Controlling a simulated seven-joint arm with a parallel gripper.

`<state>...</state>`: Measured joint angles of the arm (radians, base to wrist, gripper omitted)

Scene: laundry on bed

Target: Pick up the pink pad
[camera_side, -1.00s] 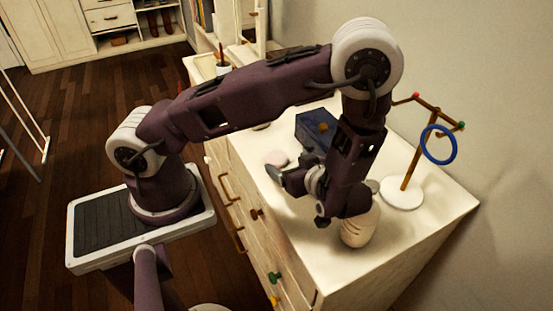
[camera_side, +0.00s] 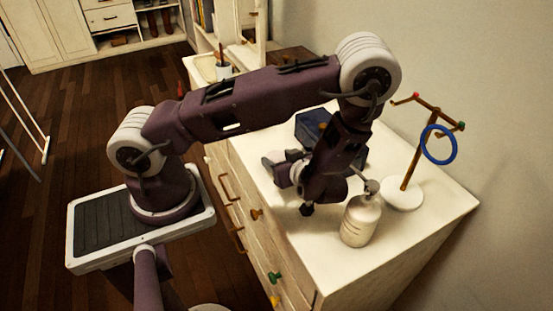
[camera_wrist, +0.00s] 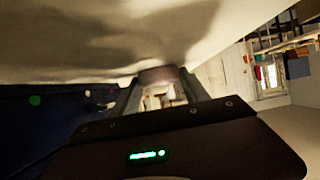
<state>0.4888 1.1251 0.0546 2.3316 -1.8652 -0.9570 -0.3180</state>
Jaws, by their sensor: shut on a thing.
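My gripper (camera_side: 272,162) is low over the top of the white dresser, and it also shows in the wrist view (camera_wrist: 160,86). Its two fingers are closed around the pink pad (camera_wrist: 158,75), which shows as a dull pinkish-brown edge between the fingertips. In the side view the gripper covers the spot where the pad lay, so the pad cannot be made out there. Whether the pad still touches the dresser top is not clear.
A dark blue box (camera_side: 312,124) stands close behind the gripper. A white pump bottle (camera_side: 361,219) stands near the front of the dresser (camera_side: 400,245). A stand (camera_side: 403,196) with a blue ring (camera_side: 440,158) is at the right. The dresser's front right is clear.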

